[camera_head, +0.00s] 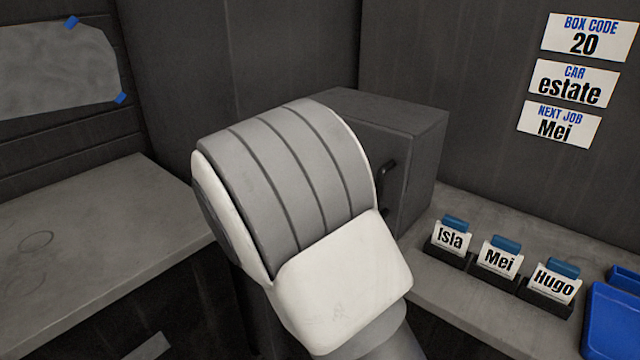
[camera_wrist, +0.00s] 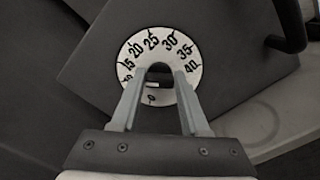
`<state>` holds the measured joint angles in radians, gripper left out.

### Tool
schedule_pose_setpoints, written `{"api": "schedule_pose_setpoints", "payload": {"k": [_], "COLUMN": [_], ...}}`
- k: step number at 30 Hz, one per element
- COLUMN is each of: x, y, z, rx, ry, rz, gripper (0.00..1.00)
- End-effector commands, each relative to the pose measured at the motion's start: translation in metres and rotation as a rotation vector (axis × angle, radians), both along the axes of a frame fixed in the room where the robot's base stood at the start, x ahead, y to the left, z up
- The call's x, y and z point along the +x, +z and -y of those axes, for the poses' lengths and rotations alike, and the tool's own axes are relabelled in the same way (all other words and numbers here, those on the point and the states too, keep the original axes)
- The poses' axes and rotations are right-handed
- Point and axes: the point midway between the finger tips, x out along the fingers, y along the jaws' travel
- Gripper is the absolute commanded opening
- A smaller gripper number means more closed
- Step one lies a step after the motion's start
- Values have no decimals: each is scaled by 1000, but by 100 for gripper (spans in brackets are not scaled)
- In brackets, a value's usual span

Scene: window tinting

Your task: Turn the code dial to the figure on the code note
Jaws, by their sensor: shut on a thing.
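The code note (camera_head: 585,37) on the back wall reads "BOX CODE 20". The code dial (camera_wrist: 144,59) is a white ring with black figures on a dark grey box front in the wrist view. Figures from 15 to 40 show around its upper part, with 25 near the top; a 0 shows low between my fingers. My gripper (camera_wrist: 160,77) is shut on the dial's dark centre knob, one finger on each side. A small pale mark shows on the knob. I cannot tell which figure is set. In the head view my arm hides the dial and gripper.
The dark box (camera_head: 412,140) stands on the right bench, with a black handle (camera_head: 388,172) beside my arm. It also shows in the wrist view (camera_wrist: 240,60). Name cards for Isla (camera_head: 451,238), Mei (camera_head: 499,260) and Hugo (camera_head: 553,286) stand nearby, beside a blue tray (camera_head: 612,325).

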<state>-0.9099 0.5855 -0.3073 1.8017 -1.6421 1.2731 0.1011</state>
Motion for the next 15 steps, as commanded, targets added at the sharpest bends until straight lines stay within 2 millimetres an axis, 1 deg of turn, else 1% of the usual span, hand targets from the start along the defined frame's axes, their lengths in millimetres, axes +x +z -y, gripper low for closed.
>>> {"api": "schedule_pose_setpoints", "payload": {"k": [1, 15], "x": [0, -1], "y": [-8, -10], "z": [0, 1], "rx": [38, 371], "ry": [-1, 1], "rz": [28, 289], "gripper": [0, 0]}}
